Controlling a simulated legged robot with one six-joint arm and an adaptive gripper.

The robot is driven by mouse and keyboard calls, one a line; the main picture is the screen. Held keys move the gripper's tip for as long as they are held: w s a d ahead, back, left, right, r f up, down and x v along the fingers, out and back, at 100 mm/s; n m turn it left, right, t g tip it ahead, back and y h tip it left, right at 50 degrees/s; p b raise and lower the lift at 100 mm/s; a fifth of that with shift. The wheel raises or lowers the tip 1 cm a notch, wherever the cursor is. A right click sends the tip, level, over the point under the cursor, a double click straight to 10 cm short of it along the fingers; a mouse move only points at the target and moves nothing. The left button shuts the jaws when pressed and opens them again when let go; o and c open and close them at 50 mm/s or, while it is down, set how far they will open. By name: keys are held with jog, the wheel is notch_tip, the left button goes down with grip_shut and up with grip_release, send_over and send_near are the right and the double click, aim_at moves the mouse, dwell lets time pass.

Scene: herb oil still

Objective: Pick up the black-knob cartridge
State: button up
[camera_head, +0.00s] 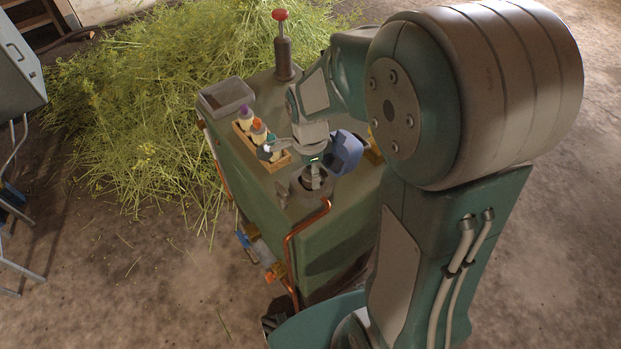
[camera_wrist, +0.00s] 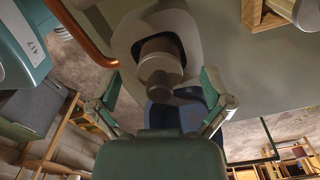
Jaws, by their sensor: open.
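The black-knob cartridge (camera_wrist: 160,70) shows in the wrist view as a grey-brown cylinder with a dark round knob facing the camera. It stands in a grey collar (camera_wrist: 126,40) on the still's top. My gripper (camera_wrist: 162,88) is open, with one finger on each side of the knob in that picture; I see no clear contact. In the head view my gripper (camera_head: 313,163) is above the dark round collar (camera_head: 298,190) near the front of the green still, and it largely hides the cartridge. A red-knob cartridge (camera_head: 282,48) stands upright at the back of the still.
A wooden rack (camera_head: 282,163) with several colour-capped bottles sits left of my gripper. A grey tray (camera_head: 227,97) lies behind it. A copper pipe (camera_head: 292,245) bends around the front edge. A blue object (camera_head: 346,152) is close on the right. Cut herbs (camera_head: 150,110) cover the floor behind.

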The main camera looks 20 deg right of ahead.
jog(key=shift+a+f, duration=0.15)
jog(key=shift+f, duration=0.7)
jog(key=shift+d, duration=0.2)
jog(key=shift+d, duration=0.1)
jog(key=shift+c, duration=0.9)
jog(key=c, duration=1.1)
